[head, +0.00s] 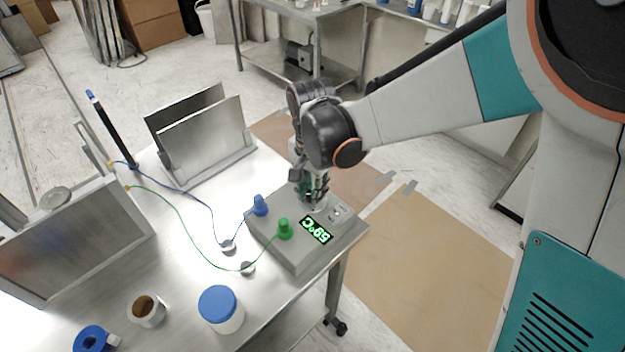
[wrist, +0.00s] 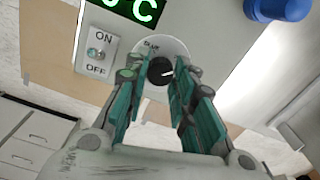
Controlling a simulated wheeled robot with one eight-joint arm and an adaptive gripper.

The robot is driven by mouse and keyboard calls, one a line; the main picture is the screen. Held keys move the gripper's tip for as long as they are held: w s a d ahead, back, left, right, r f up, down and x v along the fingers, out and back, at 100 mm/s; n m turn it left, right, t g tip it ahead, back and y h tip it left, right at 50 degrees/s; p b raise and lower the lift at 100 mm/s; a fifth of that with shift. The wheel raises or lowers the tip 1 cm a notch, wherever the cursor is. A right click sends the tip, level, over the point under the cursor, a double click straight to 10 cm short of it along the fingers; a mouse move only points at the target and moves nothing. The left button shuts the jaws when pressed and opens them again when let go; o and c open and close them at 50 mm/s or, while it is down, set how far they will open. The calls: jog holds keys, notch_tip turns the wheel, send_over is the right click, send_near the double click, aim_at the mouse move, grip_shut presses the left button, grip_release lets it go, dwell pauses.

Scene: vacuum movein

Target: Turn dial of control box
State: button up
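The grey control box (head: 298,257) sits on the metal table, with a lit green temperature display (head: 315,230) on its top. Its round black dial (wrist: 160,71) with a white pointer mark sits on a pale round plate in the wrist view. My gripper (head: 315,199) points down at the box in the head view and hides the dial there. In the wrist view my gripper (wrist: 160,82) is open, with one teal-padded finger on each side of the dial. I cannot tell whether the fingers touch the dial.
An ON/OFF switch (wrist: 97,53) is beside the dial. Blue (head: 260,206) and green (head: 284,229) plugs with cables stand on the box.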

grip_shut()
jog(key=n, duration=0.4)
jog(key=shift+n, duration=0.3)
jog(key=n, duration=0.9)
jog(key=shift+p, duration=0.3)
jog(key=shift+n, duration=2.1)
